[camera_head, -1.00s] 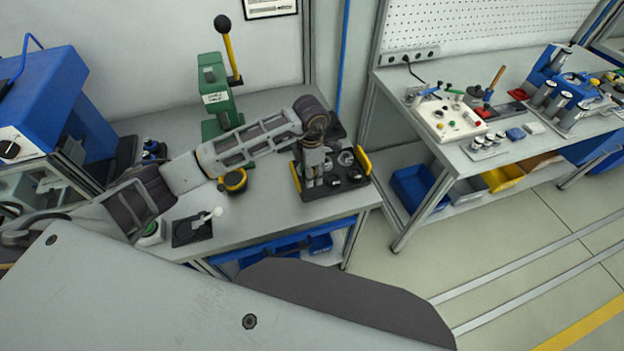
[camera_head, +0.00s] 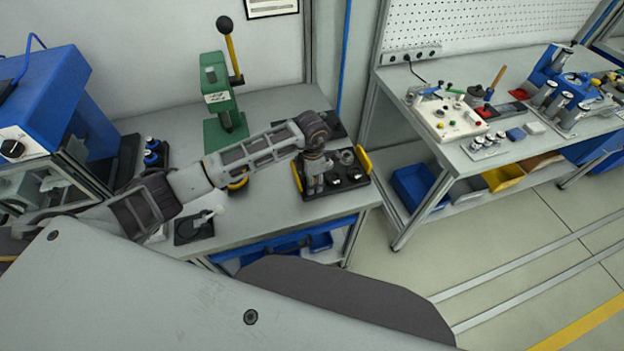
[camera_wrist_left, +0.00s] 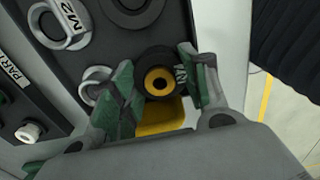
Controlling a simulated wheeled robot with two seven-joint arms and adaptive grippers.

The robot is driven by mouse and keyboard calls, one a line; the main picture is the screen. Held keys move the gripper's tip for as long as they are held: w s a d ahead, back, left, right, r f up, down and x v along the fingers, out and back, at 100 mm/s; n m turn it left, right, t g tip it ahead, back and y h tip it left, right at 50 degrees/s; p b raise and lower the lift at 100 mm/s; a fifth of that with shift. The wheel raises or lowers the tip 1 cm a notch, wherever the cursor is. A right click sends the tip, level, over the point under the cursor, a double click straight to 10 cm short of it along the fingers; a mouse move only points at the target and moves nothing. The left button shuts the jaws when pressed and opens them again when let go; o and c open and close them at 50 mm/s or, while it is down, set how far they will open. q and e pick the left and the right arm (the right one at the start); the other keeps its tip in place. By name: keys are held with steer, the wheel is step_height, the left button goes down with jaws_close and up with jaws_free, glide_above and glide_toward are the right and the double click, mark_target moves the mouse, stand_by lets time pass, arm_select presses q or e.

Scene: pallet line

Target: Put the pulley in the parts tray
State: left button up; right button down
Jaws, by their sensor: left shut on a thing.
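The parts tray (camera_head: 331,199) is dark with yellow end handles and stands on the bench; its dark surface fills much of the left wrist view (camera_wrist_left: 113,48). My left gripper (camera_head: 315,188) is over the left part of the tray. In the left wrist view, its green-padded fingers (camera_wrist_left: 160,92) are shut on a round black part with a yellow hub, which looks like the pulley (camera_wrist_left: 160,83). The pulley is held over the tray's edge near a yellow handle (camera_wrist_left: 165,118). Whether it touches the tray is unclear. My right gripper is not in view.
Metal rings (camera_wrist_left: 60,22) and a dark ring (camera_wrist_left: 134,14) lie in the tray. A green press (camera_head: 222,105) stands behind my left arm. A black-based lever (camera_head: 194,227) is on the near bench. Another bench (camera_head: 520,150) stands at right, across a gap.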

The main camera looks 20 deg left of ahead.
arm_select(q)
steer(key=shift+f, duration=0.1)
steer(key=o, duration=0.7)
steer(key=shift+o, duration=0.5)
step_height(320, 180, up, 12)
steer(key=b, duration=0.2)
stand_by(0.6)
